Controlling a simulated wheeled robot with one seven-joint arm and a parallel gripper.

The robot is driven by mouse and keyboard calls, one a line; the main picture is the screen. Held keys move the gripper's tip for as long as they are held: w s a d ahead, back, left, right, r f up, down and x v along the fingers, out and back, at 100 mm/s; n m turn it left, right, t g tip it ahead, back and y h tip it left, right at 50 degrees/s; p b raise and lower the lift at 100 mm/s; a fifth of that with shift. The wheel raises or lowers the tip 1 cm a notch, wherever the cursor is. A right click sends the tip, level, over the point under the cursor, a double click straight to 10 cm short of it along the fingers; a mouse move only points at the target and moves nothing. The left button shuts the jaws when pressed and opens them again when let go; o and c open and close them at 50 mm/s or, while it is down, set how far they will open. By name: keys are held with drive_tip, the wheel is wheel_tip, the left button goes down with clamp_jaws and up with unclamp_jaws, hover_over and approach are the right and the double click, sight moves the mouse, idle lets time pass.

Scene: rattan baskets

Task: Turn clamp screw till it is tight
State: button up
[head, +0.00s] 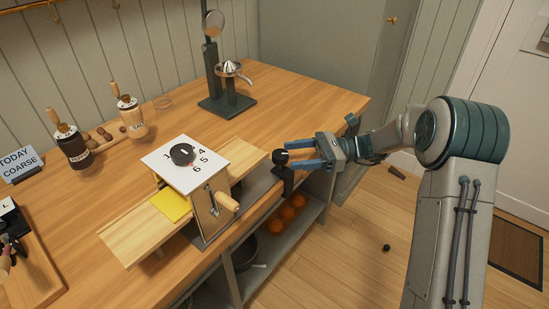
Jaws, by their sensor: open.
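A black clamp (287,179) sits at the front edge of the wooden counter, and its round black screw head (280,157) is on top. My gripper (291,155) reaches in from the right with two blue fingers apart, level with the screw head. The fingertips are beside the head, one on the far side and one on the near side; I cannot tell whether they touch it. The jaws hold nothing that I can see. The screw's thread is hidden.
A white-topped numbered dial box (193,160) with a wooden crank knob (228,202) stands left of the clamp on a wooden board (130,235). A dark press stand (227,103) is at the back. Oranges (287,212) lie on the shelf below.

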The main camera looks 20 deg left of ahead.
sight(274, 161)
drive_tip(key=x, duration=0.6)
drive_tip(key=shift+a, duration=0.15)
drive_tip(key=shift+c, duration=0.3)
drive_tip(key=c, duration=0.9)
